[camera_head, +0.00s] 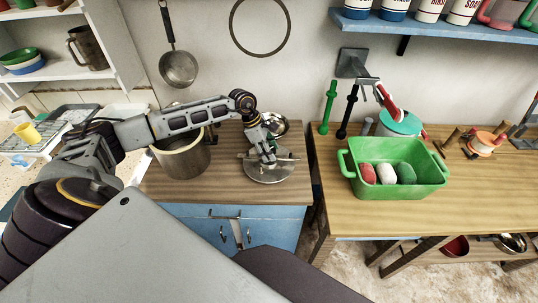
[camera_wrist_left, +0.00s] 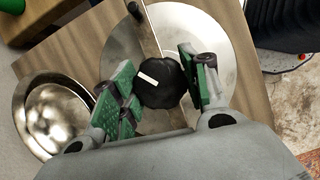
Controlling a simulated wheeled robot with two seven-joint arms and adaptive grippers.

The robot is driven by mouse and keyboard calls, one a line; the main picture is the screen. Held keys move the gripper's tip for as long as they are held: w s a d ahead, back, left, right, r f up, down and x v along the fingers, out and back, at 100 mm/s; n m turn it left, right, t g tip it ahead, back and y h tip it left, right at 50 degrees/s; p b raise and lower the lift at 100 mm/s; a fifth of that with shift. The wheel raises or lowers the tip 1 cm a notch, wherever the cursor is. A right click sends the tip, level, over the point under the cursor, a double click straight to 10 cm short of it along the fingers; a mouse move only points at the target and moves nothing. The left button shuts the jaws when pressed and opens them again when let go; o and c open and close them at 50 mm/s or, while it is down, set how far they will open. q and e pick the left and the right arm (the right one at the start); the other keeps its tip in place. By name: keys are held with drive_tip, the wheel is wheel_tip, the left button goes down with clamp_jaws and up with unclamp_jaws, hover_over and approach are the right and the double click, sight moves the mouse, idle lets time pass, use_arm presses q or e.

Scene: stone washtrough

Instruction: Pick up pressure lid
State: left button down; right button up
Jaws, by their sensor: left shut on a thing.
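The pressure lid (camera_head: 268,174) is a round silver metal disc at the right end of the left wooden counter. In the left wrist view the lid (camera_wrist_left: 222,50) shows a bar across it and a black knob (camera_wrist_left: 157,84) in the middle. My left gripper (camera_head: 266,157) reaches down from above onto the lid's centre. In the left wrist view its green-padded fingers (camera_wrist_left: 160,88) are on either side of the knob, shut on it. The lid looks level and at or close to the counter; any gap under it cannot be told. My right gripper is not in view.
A large metal pot (camera_head: 182,160) stands left of the lid, partly behind my arm. A shiny metal bowl (camera_head: 275,124) sits just behind the lid. On the right counter are a green tub (camera_head: 398,184) with several coloured pieces and a teal-topped container (camera_head: 400,123).

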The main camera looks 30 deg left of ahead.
use_arm(q)
drive_tip(key=shift+w+r, duration=0.1)
drive_tip(key=shift+r, duration=0.6)
drive_tip(key=shift+s+d, duration=0.1)
drive_tip(key=shift+s, duration=0.2)
drive_tip(key=b, duration=0.1)
hover_over(269, 176)
drive_tip(key=shift+s, duration=0.15)
drive_tip(key=s+d+b, duration=0.2)
drive_tip(key=s+d, duration=0.3)
drive_tip(key=s, duration=0.3)
drive_tip(key=shift+s+d, duration=0.15)
drive_tip(key=shift+s, duration=0.15)
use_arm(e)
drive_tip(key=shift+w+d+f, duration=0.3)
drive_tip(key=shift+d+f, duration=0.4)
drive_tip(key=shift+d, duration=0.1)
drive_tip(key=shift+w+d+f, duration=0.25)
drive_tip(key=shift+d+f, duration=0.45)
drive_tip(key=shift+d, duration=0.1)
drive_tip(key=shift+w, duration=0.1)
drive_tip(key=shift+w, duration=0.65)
use_arm(q)
drive_tip(key=shift+r, duration=0.15)
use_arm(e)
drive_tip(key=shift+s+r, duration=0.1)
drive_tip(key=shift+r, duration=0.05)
